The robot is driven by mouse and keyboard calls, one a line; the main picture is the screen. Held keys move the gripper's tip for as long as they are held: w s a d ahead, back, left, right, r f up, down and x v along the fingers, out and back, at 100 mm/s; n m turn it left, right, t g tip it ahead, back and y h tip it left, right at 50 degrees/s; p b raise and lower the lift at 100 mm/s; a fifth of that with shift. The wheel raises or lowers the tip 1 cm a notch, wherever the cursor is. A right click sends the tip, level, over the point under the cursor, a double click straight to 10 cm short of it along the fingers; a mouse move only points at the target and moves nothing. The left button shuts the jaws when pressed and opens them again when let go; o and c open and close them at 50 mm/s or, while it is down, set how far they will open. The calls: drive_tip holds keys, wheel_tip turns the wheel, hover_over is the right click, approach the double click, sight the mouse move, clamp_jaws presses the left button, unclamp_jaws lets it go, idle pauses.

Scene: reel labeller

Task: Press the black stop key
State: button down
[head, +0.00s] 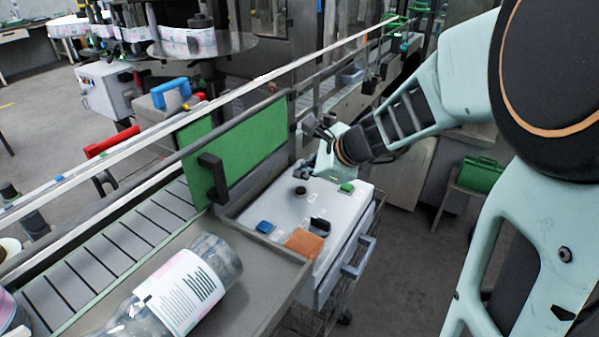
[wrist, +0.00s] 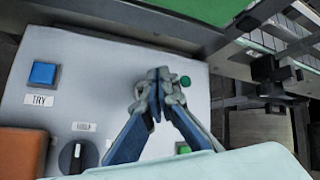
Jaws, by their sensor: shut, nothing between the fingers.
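The control panel (head: 275,210) has a light top and also shows in the wrist view (wrist: 105,70). A round black key (head: 300,191), which looks like the stop key, stands toward its far left part in the head view. I cannot make it out in the wrist view, where my gripper (wrist: 158,76) covers that part of the panel. My gripper is shut and empty, with its fingertips together over the panel. In the head view my gripper (head: 309,170) is just beyond the black key; whether it touches anything is unclear.
A blue key (wrist: 42,74) labelled TRY, a black selector knob (wrist: 78,157), green buttons (wrist: 185,80) and an orange cloth (head: 304,243) are on the panel. A green guard (head: 240,145) and conveyor rail run along its left. A large bottle (head: 180,290) lies in front.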

sight(303, 191)
wheel_tip(303, 191, up, 3)
drive_tip(key=shift+r+p, duration=0.15)
drive_tip(key=shift+p, duration=0.95)
